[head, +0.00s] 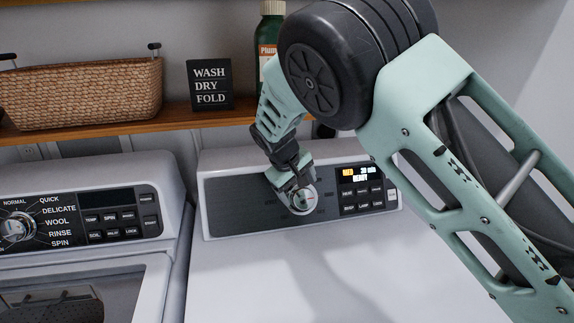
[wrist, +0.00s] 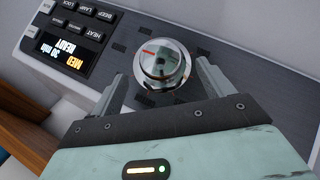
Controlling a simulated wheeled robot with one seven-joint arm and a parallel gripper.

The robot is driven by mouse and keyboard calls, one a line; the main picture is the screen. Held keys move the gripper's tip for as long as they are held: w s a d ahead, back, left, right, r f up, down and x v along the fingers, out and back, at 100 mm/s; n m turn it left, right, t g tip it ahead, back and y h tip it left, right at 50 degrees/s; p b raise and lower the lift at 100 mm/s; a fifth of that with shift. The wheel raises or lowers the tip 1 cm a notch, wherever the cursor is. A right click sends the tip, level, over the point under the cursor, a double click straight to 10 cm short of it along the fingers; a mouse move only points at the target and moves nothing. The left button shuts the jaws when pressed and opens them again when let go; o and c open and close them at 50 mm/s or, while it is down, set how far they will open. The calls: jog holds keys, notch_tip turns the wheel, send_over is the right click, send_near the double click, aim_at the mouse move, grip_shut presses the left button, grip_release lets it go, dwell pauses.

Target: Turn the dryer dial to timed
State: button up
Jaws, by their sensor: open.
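The dryer dial (head: 306,203) is a round silver knob on the dryer's dark control panel (head: 238,203). Its red mark points to the right in the head view. In the wrist view the dial (wrist: 165,72) shows whole, with its red mark toward the left. The position labels around it are too dark to read. My gripper (head: 296,186) is at the dial, partly covering it in the head view. In the wrist view its two fingers (wrist: 161,77) are apart, one on each side of the dial, with visible gaps. I cannot tell how deep they reach.
The dryer display (head: 357,174) reads MED, 30 min, READY, with buttons below it. The washer's dial (head: 16,228) is at the left. A shelf above holds a wicker basket (head: 82,92), a WASH DRY FOLD sign (head: 210,85) and a green bottle (head: 268,37).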

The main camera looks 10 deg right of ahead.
jog(key=b+v, duration=0.2)
jog(key=v, duration=1.1)
jog(key=shift+a, duration=0.15)
jog(key=shift+s+r, duration=0.1)
jog(key=s+f+n+g+y, duration=0.1)
jog(key=s+f, duration=0.2)
jog(key=s, duration=0.9)
jog(key=s+f+n+g+y, duration=0.1)
jog(key=s+f+y, duration=0.1)
jog(key=s, duration=1)
jog(key=s+f+n+g+y, duration=0.1)
jog(key=s+f, duration=0.3)
jog(key=s, duration=0.9)
jog(key=shift+d+g+y, duration=0.3)
jog(key=shift+y, duration=0.1)
jog(key=shift+s+f, duration=0.1)
jog(key=shift+s, duration=0.1)
